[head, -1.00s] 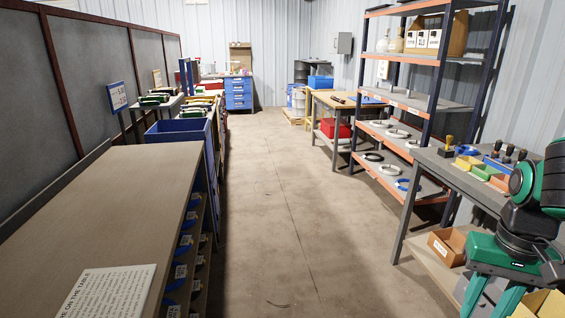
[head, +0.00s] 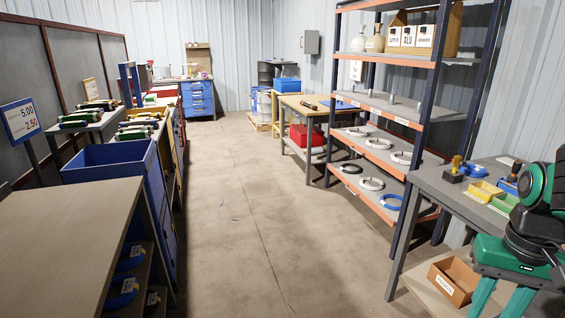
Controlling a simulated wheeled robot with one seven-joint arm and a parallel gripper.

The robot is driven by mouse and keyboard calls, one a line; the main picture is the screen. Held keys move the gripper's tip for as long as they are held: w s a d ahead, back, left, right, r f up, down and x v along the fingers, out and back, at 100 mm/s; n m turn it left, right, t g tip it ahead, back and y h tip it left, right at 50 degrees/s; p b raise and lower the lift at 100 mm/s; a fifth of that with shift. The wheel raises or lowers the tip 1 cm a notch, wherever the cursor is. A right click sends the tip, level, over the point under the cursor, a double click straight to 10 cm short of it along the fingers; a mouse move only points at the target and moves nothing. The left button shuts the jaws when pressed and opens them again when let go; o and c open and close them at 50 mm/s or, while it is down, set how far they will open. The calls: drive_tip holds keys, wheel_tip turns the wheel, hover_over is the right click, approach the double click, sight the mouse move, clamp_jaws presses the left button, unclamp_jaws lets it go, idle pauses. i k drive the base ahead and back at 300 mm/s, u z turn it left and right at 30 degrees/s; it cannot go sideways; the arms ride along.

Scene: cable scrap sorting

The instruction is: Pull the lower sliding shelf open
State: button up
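A tall rack with dark blue posts and orange shelf edges (head: 425,120) stands against the right wall in the head view. The shelf above (head: 368,156) holds more pale coils. Both look roughly in line with the rack, but I cannot tell exactly how far either is slid. My green arm is folded at the right edge of the view, well short of the rack. My gripper's fingertips cannot be made out.
A grey workbench (head: 420,186) with small coloured bins stands between me and the rack at right, a cardboard box (head: 453,281) below. A wooden table (head: 305,104) is beyond the rack. A counter (head: 60,235) and blue bin (head: 110,162) line the left. The middle floor is clear.

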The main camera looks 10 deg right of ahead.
sight(392, 185)
drive_tip(key=z, duration=0.25)
drive_tip(key=i, duration=3.4)
